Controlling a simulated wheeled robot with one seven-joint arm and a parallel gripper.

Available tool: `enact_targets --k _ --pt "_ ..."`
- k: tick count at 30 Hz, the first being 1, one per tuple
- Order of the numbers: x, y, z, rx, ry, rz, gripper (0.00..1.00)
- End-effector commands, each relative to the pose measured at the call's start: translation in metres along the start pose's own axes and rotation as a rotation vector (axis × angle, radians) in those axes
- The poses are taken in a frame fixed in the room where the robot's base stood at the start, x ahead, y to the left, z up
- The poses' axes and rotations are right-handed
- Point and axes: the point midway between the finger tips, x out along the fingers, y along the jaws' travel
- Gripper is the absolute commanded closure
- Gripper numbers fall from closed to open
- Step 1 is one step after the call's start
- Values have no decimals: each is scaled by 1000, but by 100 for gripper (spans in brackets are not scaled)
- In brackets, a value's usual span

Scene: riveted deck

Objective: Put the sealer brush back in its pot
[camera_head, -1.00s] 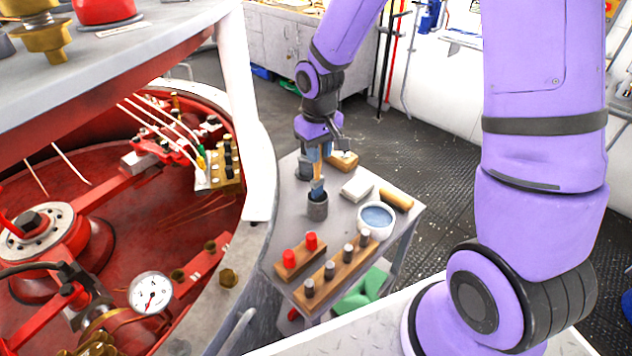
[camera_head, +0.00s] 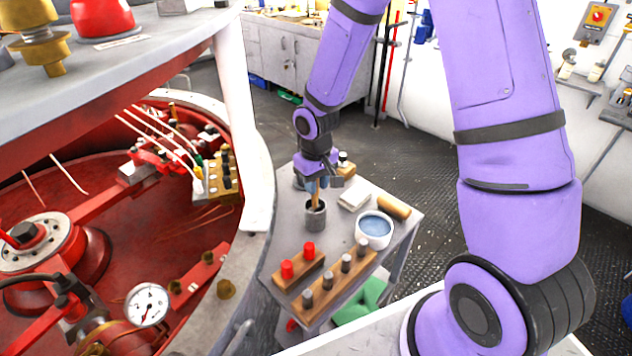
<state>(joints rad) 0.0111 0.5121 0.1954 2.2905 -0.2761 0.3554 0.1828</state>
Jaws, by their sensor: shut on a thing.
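The pot (camera_head: 316,217) is a small dark grey cup standing upright on the grey side table, left of the blue-filled bowl. The sealer brush (camera_head: 315,194) shows as a short tan handle rising from the pot's mouth. Its lower end is hidden by the pot's rim, and I cannot tell whether it touches the bottom. My gripper (camera_head: 319,183) points down just above the pot and is shut on the brush's upper part. The fingers and wrist hide the handle's top.
The table (camera_head: 278,245) also holds a white bowl of blue liquid (camera_head: 375,228), a pale block (camera_head: 354,196), a tan roll (camera_head: 393,207), and wooden racks with red (camera_head: 299,267) and grey pegs (camera_head: 327,288). The red machine (camera_head: 100,240) with a white post stands close at left.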

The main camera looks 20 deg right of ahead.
Motion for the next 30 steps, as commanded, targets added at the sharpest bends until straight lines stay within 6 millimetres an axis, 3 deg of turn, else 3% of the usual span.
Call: enact_targets --k 1,4,16,30 --pt "1 0 0 0 0 0 71" --pt "0 0 0 0 0 0 50" --pt "-7 0 0 0 2 0 50" --pt "-86 0 -1 1 4 1 50"
